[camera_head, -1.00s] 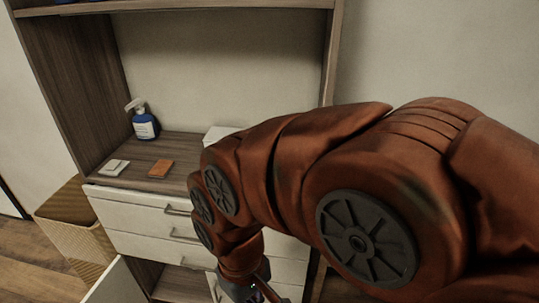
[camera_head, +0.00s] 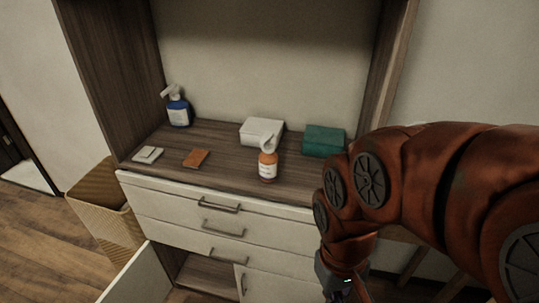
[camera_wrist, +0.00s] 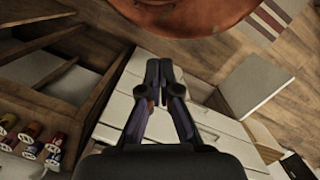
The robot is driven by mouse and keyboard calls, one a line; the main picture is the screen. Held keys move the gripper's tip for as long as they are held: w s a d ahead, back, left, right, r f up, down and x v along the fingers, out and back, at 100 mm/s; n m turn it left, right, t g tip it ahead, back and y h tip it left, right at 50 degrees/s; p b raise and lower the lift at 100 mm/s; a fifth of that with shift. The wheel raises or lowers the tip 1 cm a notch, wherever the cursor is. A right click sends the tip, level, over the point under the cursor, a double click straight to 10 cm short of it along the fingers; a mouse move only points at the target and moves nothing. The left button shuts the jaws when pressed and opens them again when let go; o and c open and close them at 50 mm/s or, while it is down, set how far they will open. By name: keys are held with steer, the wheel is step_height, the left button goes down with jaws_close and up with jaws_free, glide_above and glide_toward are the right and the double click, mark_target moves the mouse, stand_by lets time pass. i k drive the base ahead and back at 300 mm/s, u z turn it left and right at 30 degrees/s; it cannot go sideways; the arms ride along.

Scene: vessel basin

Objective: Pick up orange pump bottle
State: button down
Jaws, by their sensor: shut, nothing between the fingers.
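The orange pump bottle (camera_head: 268,164) stands upright on the wooden counter, near its front edge, with a white pump head and a white label. My gripper (camera_head: 345,290) hangs low at the right in the head view, in front of the drawers, below and to the right of the bottle and well apart from it. In the wrist view my gripper (camera_wrist: 159,66) is shut with its fingertips together and nothing between them. I cannot make out the orange bottle in the wrist view.
A blue pump bottle (camera_head: 178,108), white box (camera_head: 262,131), green box (camera_head: 324,141), orange-brown block (camera_head: 196,158) and pale block (camera_head: 148,154) sit on the counter (camera_head: 225,147). An open cabinet door (camera_head: 146,275) juts out below. A wicker basket (camera_head: 103,205) stands left.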

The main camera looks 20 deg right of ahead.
mark_target(268, 160)
steer(key=z, duration=0.75)
steer(key=k, duration=0.8)
steer(key=u, duration=1.6)
steer(key=i, duration=0.5)
